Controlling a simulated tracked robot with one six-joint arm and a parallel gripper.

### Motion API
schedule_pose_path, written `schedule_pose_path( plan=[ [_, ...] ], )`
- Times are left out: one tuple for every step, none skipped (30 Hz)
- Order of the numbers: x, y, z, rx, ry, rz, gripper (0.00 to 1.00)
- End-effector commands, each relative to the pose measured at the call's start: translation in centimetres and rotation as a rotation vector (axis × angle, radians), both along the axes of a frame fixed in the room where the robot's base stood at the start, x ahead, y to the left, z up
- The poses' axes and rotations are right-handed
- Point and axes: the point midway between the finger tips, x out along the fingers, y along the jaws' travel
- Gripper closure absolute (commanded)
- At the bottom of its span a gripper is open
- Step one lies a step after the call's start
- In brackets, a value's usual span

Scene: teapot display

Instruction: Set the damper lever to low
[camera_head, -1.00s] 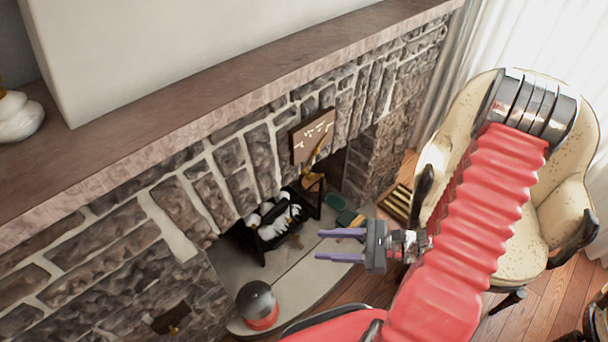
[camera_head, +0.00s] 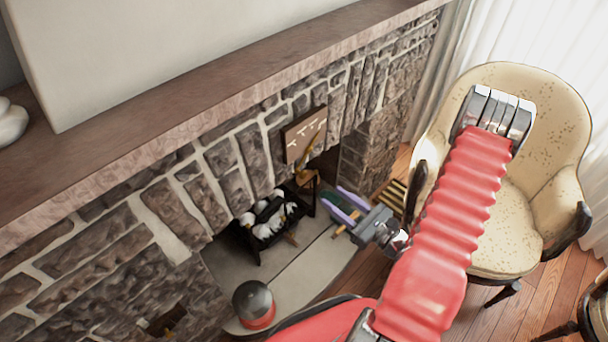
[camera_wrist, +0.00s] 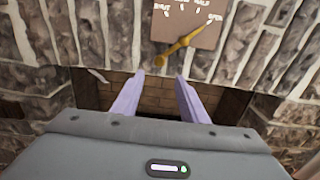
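The damper plate (camera_head: 304,134) is a brown panel with small white markings on the stone fireplace front. It also shows at the top of the wrist view (camera_wrist: 178,22). A brass lever (camera_wrist: 182,45) crosses it, its upper end pointing up-right toward the rightmost label, which looks like "OPEN". The lever (camera_head: 309,158) also shows in the head view. My gripper (camera_head: 331,193) is open and empty, its purple fingers apart and pointing up-left below the plate. In the wrist view my gripper (camera_wrist: 160,75) has its fingertips just below the lever's lower end, with no clear contact.
A black grate with white logs (camera_head: 268,222) stands on the pale hearth (camera_head: 300,278). A dark round-topped object with a red base (camera_head: 254,303) sits at the hearth's front. A cream armchair (camera_head: 560,130) stands at right. The wooden mantel (camera_head: 200,125) runs above.

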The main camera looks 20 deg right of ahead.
Motion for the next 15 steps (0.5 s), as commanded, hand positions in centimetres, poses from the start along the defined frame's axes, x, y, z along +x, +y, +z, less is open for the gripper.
schedule_pose_path(
  plan=[
    [0.0,0.0,0.0,0.0,0.0,0.0,0.6],
    [0.0,0.0,0.0,0.0,0.0,0.0,0.6],
    [0.1,0.0,0.0,0.0,0.0,0.001,0.6],
    [0.1,0.1,0.0,0.0,0.001,0.001,0.6],
    [0.2,0.1,0.0,0.0,0.001,0.001,0.6],
    [0.3,0.1,0.0,0.0,0.001,0.001,0.6],
    [0.4,0.2,0.0,0.0,0.001,0.001,0.6],
    [0.6,0.2,0.0,0.0,0.001,0.001,0.6],
    [0.8,0.4,0.0,0.0,0.001,0.002,0.6],
    [1.0,0.5,0.0,0.0,0.001,0.003,0.6],
    [1.2,0.5,0.0,0.0,0.001,0.003,0.6],
    [1.6,0.7,0.0,0.001,0.001,0.002,0.6],
    [1.8,0.8,0.0,0.001,0.001,0.003,0.6],
    [2.1,1.0,0.0,0.001,0.001,0.004,0.6],
    [2.5,1.1,0.0,0.001,0.001,0.003,0.6]
  ],
)
